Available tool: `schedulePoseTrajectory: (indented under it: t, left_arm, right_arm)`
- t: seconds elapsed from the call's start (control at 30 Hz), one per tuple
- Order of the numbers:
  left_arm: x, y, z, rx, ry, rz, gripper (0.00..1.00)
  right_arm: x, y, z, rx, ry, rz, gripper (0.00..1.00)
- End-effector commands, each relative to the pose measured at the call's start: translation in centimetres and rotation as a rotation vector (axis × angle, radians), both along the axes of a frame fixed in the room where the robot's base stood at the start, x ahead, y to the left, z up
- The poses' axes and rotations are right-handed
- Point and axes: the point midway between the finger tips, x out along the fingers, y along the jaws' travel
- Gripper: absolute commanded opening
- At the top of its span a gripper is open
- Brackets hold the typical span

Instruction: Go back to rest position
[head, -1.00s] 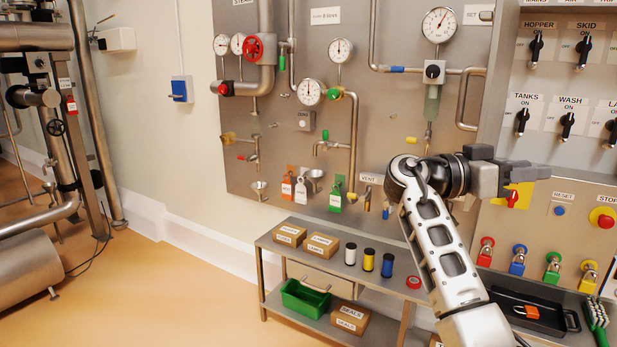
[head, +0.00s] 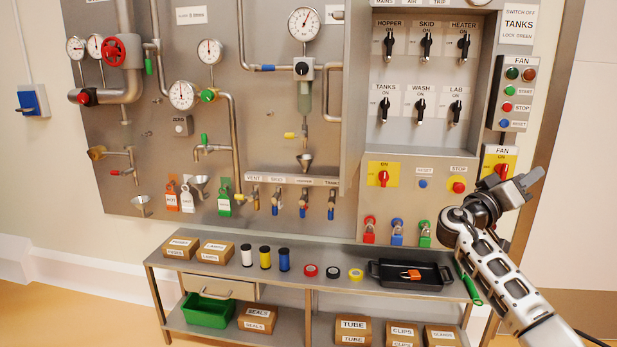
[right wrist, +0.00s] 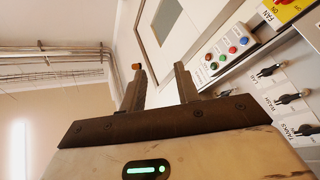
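My right gripper (head: 522,182) is raised at the right of the head view, near the right edge of the control panel (head: 405,170) and below the yellow fan switch (head: 497,160). In the right wrist view its two fingers (right wrist: 159,72) stand apart with nothing between them. In that view the panel's switches and a button box (right wrist: 229,52) lie to the right of the fingers. My left gripper is not in view.
A steel bench (head: 330,262) runs below the panel. It carries boxes, spools, tape rolls and a black tray (head: 400,284) with an orange padlock (head: 411,274). Red, blue and green padlocks (head: 397,232) hang above it. Bare wall is free at far right.

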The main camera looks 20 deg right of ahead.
Motion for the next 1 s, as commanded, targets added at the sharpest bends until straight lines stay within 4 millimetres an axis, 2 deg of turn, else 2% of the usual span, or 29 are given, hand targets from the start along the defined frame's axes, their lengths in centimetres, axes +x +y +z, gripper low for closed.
schedulePoseTrajectory:
  t: [0.17,0.3,0.4,0.53,0.63,0.7,0.87,1.0]
  left_arm:
    - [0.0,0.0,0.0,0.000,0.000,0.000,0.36]
    - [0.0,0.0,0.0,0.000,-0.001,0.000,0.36]
    - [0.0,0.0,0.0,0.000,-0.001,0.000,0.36]
    - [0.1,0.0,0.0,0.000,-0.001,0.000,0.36]
    - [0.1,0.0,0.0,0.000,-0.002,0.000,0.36]
    - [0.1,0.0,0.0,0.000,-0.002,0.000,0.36]
    - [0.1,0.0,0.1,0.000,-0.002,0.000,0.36]
    - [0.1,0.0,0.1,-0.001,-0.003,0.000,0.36]
  right_arm:
    - [6.4,0.2,-4.5,0.213,0.179,0.309,0.32]
    - [11.7,3.1,-7.6,0.343,0.267,0.638,0.32]
    - [14.5,6.0,-8.5,0.388,0.275,0.852,0.32]
    - [16.8,9.6,-8.2,0.403,0.231,1.088,0.32]
    - [17.8,12.2,-7.6,0.399,0.170,1.241,0.32]
    - [17.3,14.5,-11.1,0.437,0.214,1.261,0.32]
    - [15.7,19.4,-17.0,0.511,0.271,1.327,0.32]
    - [12.6,24.7,-23.1,0.607,0.321,1.393,0.32]
